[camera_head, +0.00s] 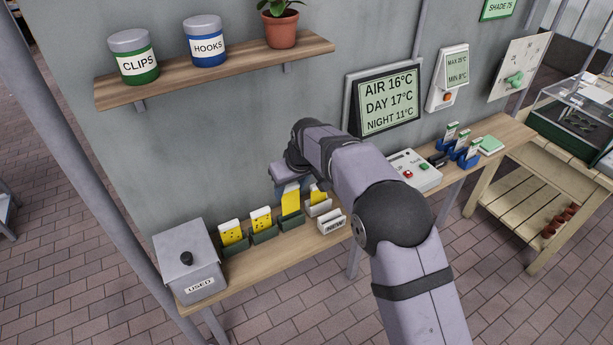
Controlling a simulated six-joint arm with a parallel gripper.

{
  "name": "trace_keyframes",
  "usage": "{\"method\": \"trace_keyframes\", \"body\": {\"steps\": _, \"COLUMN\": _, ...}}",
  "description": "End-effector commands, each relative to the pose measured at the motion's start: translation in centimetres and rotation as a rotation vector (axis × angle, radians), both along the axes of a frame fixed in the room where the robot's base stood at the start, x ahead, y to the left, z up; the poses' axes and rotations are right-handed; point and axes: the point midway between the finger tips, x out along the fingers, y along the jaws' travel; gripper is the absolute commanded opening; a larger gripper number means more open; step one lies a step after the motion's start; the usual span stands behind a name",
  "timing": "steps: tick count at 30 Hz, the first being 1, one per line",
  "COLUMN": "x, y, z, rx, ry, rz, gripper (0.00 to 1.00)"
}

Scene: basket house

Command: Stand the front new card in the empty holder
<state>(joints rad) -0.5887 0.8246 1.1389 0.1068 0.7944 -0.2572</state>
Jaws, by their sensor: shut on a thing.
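My gripper (290,179) is shut on a plain yellow card (290,201), held upright. The card's lower edge meets a dark green holder (293,222), third from the left in the row; I cannot tell whether it is fully seated. Two more green holders (234,248) (265,235) to the left hold spotted yellow cards with white tops (231,232) (261,219). To the right, a white rack with a front label reading NEW (331,223) has another yellow card (317,193) at its back part. My arm partly hides this area.
A grey lidded box marked USED (190,265) stands at the bench's left end. A wall shelf (220,72) with jars and a plant hangs above.

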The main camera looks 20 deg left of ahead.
Motion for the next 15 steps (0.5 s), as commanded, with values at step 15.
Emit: {"method": "trace_keyframes", "body": {"steps": 15, "x": -0.1, "y": 0.2, "z": -1.4, "rx": 0.000, "ry": -0.001, "rz": 0.000, "gripper": 0.19}}
